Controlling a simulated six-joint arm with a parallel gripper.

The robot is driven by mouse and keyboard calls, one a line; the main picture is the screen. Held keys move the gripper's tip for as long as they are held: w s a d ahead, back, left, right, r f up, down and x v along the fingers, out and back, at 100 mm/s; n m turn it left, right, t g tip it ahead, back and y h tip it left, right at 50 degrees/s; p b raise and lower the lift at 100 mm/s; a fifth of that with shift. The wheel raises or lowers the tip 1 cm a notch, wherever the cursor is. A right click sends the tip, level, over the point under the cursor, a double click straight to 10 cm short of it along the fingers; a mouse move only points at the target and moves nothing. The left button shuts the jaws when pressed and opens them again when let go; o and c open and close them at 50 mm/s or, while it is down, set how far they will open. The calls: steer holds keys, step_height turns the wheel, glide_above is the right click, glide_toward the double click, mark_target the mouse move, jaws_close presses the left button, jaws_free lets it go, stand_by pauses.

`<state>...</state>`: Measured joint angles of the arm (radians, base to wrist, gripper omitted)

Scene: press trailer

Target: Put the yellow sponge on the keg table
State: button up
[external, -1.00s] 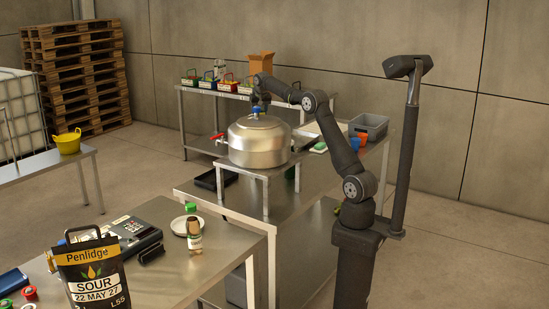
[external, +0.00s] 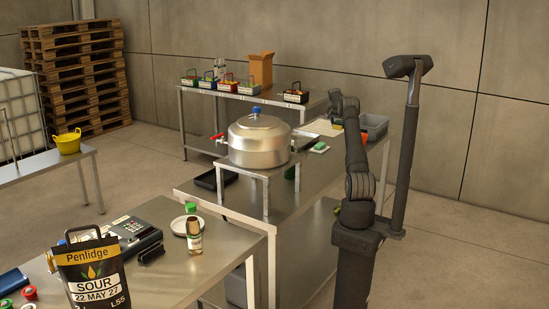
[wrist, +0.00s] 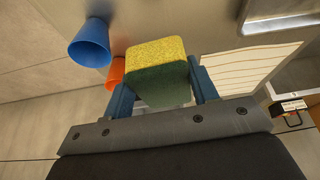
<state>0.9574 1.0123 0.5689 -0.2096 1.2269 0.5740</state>
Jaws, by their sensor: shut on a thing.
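My gripper (wrist: 162,90) is shut on the sponge (wrist: 158,52), with a blue finger on each side of it. The sponge has a yellow face and a dark green face. A silver keg-like vessel (external: 259,143) with a blue cap and a red-handled tap stands on a small raised steel table (external: 244,177), left of my gripper. Little of that small table's top shows around the vessel.
A blue cup (wrist: 90,44) and an orange cup (wrist: 115,73) are close to the sponge in the wrist view, beside a lined sheet (wrist: 250,68). A dark tray (external: 207,180) lies left of the raised table.

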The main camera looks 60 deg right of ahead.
steer(key=s+d+f, duration=0.1)
steer(key=s+d, duration=0.1)
steer(key=s, duration=0.2)
glide_toward(328, 144)
steer(key=shift+s+d+f+m, duration=0.25)
steer(key=shift+d+f+m, duration=0.15)
steer(key=shift+d+f, duration=0.25)
steer(key=shift+f, duration=1.95)
steer(key=shift+f, duration=0.2)
steer(key=o, duration=0.9)
